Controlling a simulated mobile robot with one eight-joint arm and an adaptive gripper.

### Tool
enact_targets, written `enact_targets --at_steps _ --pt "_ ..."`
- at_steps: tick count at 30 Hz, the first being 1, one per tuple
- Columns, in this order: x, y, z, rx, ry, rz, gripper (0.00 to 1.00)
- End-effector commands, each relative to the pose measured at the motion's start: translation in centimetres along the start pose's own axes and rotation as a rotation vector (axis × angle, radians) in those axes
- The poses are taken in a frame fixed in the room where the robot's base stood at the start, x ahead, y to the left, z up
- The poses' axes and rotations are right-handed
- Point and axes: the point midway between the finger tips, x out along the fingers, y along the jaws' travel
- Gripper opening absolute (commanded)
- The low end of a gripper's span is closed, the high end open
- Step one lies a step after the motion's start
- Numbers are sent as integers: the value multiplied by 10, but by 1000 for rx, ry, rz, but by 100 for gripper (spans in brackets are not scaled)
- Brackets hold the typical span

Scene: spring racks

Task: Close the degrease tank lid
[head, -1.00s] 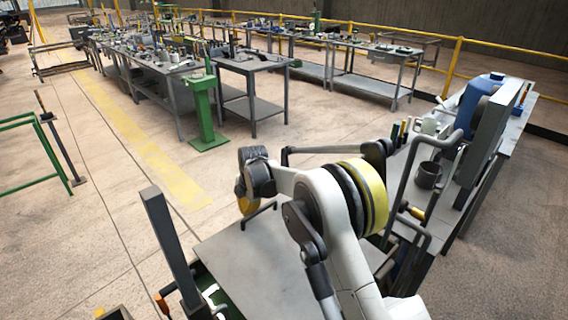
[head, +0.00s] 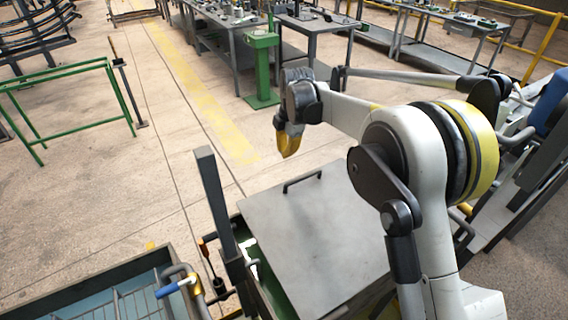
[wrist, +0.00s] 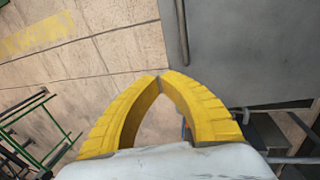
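A flat grey lid (head: 315,245) with a dark bar handle (head: 302,180) near its far edge lies over a green-sided tank (head: 268,290). I cannot tell its exact tilt.
A dark upright post (head: 215,200) stands at the lid's left side. An open basin (head: 95,280) with a wire basket is at lower left. A green frame (head: 65,98), a green pedestal (head: 262,70) and workbenches (head: 315,30) stand farther back. Open floor lies beyond the lid.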

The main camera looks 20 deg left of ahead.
Motion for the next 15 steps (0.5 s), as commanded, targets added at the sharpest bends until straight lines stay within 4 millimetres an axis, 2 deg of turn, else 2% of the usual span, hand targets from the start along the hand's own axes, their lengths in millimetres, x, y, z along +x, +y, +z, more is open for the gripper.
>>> enact_targets --at_steps 1,3,6,11,15 --pt "0 1 -36 -14 4 -25 0" --pt "-1 -1 -72 -12 2 -60 0" --pt "0 -5 -100 -6 -3 -90 0" --pt "16 -8 -102 -1 -5 -96 0" --pt "43 -10 -102 -2 -4 -95 0"
